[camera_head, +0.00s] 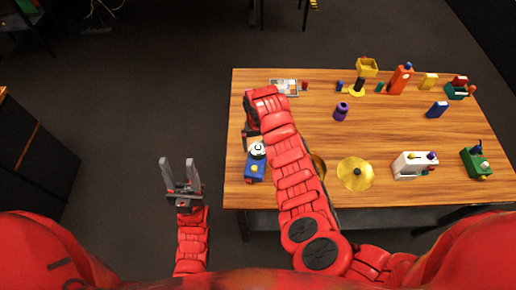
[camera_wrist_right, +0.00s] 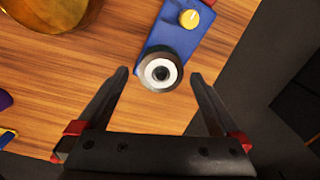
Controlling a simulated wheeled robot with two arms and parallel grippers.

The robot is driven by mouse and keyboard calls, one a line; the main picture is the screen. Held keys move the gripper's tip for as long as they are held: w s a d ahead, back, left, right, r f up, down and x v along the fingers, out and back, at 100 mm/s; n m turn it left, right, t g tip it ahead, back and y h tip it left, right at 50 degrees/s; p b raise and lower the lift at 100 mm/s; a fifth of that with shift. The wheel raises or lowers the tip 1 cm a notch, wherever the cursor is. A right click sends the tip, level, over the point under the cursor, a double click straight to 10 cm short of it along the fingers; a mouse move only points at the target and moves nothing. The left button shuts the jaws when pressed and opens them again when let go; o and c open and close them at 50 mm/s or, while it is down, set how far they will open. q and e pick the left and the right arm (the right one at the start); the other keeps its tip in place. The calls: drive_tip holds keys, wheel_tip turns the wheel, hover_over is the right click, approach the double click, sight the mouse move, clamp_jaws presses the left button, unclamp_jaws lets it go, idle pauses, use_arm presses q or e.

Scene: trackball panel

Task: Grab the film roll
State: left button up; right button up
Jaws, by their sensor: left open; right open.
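A round piece with a white ring and dark centre (camera_head: 258,150), likely the film roll, is at the upper end of a blue panel (camera_head: 254,170) on the table's left edge. In the right wrist view, this round piece (camera_wrist_right: 160,73) sits between and just beyond the fingertips of my open right gripper (camera_wrist_right: 158,75), with nothing gripped. The blue panel (camera_wrist_right: 180,38) there carries a yellow knob (camera_wrist_right: 188,18). In the head view my right gripper is mostly hidden behind its arm. My left gripper (camera_head: 178,163) is open and empty, left of the table.
The wooden table (camera_head: 310,135) also holds gold discs (camera_head: 355,173), a purple cylinder (camera_head: 341,111), a white block (camera_head: 414,165), a green block (camera_head: 476,161) and several items along the back. My right arm covers part of the left side.

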sight(258, 148)
drive_tip(key=shift+f+p, duration=0.4)
drive_tip(key=shift+f, duration=1.15)
drive_tip(key=shift+c, duration=0.3)
drive_tip(key=shift+a, duration=0.1)
drive_tip(key=c, duration=1.3)
drive_tip(key=shift+r, duration=0.2)
drive_tip(key=shift+c, duration=0.2)
